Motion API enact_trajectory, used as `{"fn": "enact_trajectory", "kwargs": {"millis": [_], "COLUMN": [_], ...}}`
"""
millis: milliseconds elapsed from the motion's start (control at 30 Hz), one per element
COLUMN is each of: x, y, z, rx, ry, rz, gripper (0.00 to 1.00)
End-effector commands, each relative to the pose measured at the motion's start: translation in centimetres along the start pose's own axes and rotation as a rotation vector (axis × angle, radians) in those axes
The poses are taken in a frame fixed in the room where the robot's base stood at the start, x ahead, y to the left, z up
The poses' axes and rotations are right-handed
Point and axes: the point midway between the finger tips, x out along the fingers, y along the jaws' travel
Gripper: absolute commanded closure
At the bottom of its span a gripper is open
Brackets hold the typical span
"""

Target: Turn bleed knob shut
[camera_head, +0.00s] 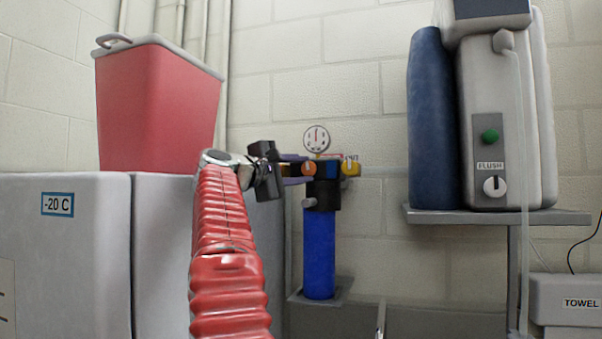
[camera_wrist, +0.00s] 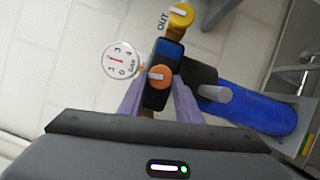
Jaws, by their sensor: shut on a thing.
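A water filter with a blue canister (camera_head: 319,255) and a black head (camera_head: 323,194) stands by the wall. An orange knob (camera_head: 308,168) with a white pointer bar is on its head. In the wrist view this orange knob (camera_wrist: 160,77) lies between the purple fingers of my gripper (camera_wrist: 160,86). My gripper (camera_head: 300,169) comes in from the left in the head view and is shut on the orange knob. A yellow knob (camera_wrist: 181,15) beside the word OUT and a grey knob (camera_wrist: 215,93) are also on the filter. No label reading bleed is legible.
A round gauge (camera_head: 316,138) sits just above the filter head, close to my fingers. A red bin (camera_head: 158,105) stands on the white freezer (camera_head: 90,260) at left. A shelf (camera_head: 480,216) holds a machine (camera_head: 500,120) and a blue cylinder (camera_head: 432,120) at right.

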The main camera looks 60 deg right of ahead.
Motion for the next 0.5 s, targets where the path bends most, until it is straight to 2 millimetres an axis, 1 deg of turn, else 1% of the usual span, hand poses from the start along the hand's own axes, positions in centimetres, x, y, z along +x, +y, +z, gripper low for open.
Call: {"fn": "enact_trajectory", "kwargs": {"millis": [33, 200, 500], "x": [0.11, 0.13, 0.14], "y": [-0.25, -0.17, -0.13], "z": [-0.1, -0.09, -0.05], "rx": [0.029, 0.115, 0.194], "ry": [-0.003, -0.003, -0.004], "rz": [-0.019, -0.056, -0.09], "gripper": [0.91, 0.91, 0.91]}}
